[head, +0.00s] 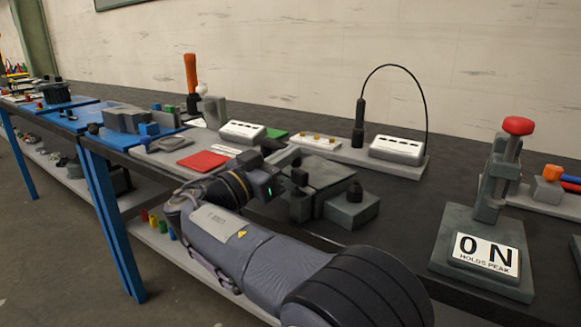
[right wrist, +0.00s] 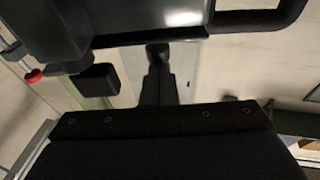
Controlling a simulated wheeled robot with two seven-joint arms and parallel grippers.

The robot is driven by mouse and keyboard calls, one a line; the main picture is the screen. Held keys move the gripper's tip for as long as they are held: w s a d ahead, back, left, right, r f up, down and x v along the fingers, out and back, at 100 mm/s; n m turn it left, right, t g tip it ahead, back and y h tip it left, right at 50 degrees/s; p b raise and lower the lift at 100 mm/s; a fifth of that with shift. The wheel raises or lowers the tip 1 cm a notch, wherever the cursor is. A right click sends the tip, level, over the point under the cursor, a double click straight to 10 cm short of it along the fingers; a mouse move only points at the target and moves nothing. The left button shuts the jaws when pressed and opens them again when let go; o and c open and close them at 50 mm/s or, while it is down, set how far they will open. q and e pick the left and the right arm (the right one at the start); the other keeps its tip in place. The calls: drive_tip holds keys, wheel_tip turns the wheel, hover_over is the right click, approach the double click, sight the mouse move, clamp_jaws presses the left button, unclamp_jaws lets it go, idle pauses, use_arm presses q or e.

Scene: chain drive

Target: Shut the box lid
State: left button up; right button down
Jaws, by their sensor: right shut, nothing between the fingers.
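A low grey-green box (head: 328,172) sits on the dark bench in the middle of the head view, with a flat plate-like top. My right arm reaches in from the bottom, and my right gripper (head: 284,157) is at the box's left side, shut and empty. The gripper partly covers the box, so I cannot tell whether they touch or how far the lid is open. In the right wrist view the shut fingers (right wrist: 158,60) point at a dark, close body with a curved bar at upper right. My left gripper is not in view.
A block with a black knob (head: 352,206) stands right of the box. Behind are a white switch box (head: 397,149) and a looped cable. A red pad (head: 203,161) lies to the left. A press with a red knob (head: 517,126) stands at right.

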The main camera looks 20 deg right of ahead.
drive_tip(key=shift+a+f+b, duration=0.1)
drive_tip(key=shift+f+b, duration=0.35)
idle(0.3)
